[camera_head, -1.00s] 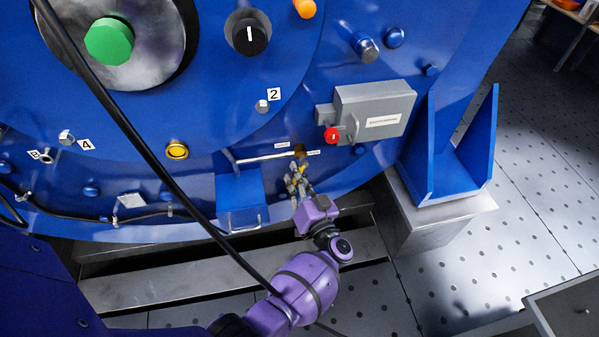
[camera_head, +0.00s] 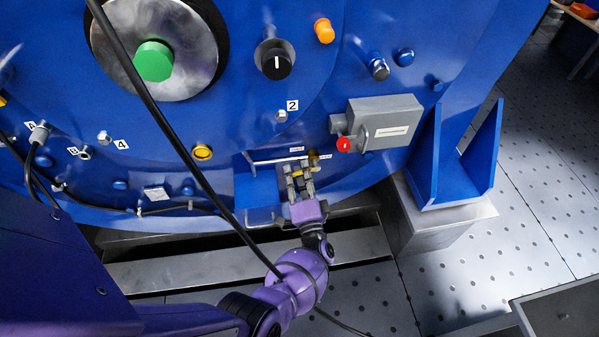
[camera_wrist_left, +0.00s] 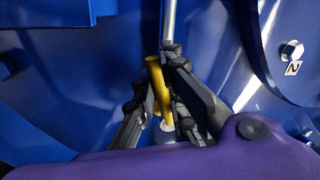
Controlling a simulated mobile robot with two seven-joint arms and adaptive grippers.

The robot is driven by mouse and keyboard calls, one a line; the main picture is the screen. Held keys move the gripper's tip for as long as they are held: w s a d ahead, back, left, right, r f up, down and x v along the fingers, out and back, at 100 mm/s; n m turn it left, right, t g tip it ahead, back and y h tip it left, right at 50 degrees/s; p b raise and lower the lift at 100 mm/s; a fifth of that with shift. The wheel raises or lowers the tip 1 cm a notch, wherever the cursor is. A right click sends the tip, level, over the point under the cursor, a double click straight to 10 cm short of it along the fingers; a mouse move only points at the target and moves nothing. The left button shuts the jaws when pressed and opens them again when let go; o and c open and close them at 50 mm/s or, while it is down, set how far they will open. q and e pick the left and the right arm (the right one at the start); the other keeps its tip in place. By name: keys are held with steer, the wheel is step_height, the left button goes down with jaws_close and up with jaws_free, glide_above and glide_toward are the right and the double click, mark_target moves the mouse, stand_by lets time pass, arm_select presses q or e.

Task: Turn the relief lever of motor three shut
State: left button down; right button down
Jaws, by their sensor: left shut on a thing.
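The relief lever has a yellow handle, seen in the wrist view (camera_wrist_left: 158,88) between the fingers of my left gripper (camera_wrist_left: 158,95). In the head view my left gripper (camera_head: 298,178) is at the lever, low on the blue motor housing, with its purple wrist just below. It is shut on the handle. The brass valve body (camera_head: 313,158) shows just above and right of the fingertips, at the right end of a thin silver pipe (camera_head: 275,160). Small white labels sit beside the valve, too small to read. The fingers partly hide the handle. My right gripper is not in view.
A grey box (camera_head: 385,125) with a red knob (camera_head: 344,144) is right of the valve. A black cable (camera_head: 185,155) hangs across the view, passing left of the gripper and over my arm. A blue bracket (camera_head: 455,165) stands at right. Metal steps (camera_head: 150,274) lie below.

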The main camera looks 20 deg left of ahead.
arm_select(q)
steer(key=shift+s+r+m+h+p, duration=0.15)
steer(key=shift+r+m+h+p, duration=0.25)
steer(key=shift+m, duration=0.8)
steer(key=shift+r+m+t+p, duration=0.2)
steer(key=shift+m+t+p, duration=0.15)
steer(key=shift+m, duration=0.45)
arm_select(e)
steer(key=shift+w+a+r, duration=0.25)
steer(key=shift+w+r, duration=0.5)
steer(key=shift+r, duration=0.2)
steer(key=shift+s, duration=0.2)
arm_select(q)
steer(key=c, duration=1.8)
jaws_free()
steer(key=shift+r, duration=0.15)
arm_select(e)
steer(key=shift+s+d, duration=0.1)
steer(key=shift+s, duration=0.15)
arm_select(q)
steer(key=shift+s+d, duration=0.25)
steer(key=shift+s, duration=0.1)
steer(key=v, duration=1.1)
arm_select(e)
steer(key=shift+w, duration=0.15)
